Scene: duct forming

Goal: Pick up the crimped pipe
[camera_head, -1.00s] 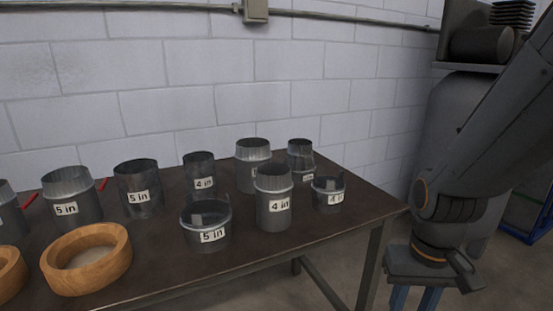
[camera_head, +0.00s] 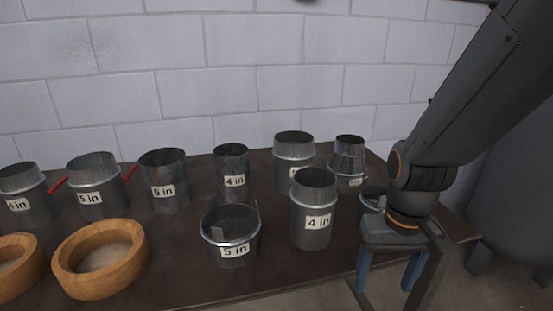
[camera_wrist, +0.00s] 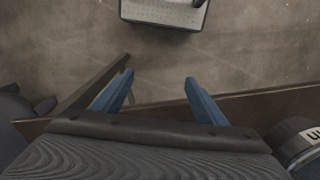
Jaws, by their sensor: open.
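Several grey metal pipes with size labels stand upright on the dark table (camera_head: 178,275). Ridged, crimp-like upper bands show on a 5 in pipe (camera_head: 97,187) at the left and on a wide pipe (camera_head: 294,155) at the back. A narrower-topped pipe (camera_head: 348,158) stands at the back right. I cannot tell which one the task means. My gripper (camera_head: 388,278) is open and empty, its blue fingers pointing down at the table's right front edge. In the wrist view its fingers (camera_wrist: 158,80) are apart with only floor and table edge between them.
Two wooden rings (camera_head: 100,258) lie at the front left. A short 5 in piece (camera_head: 230,238) and a 4 in pipe (camera_head: 313,210) stand in front. A low piece (camera_head: 373,198) is partly hidden by my arm. A white block wall (camera_head: 200,90) is behind.

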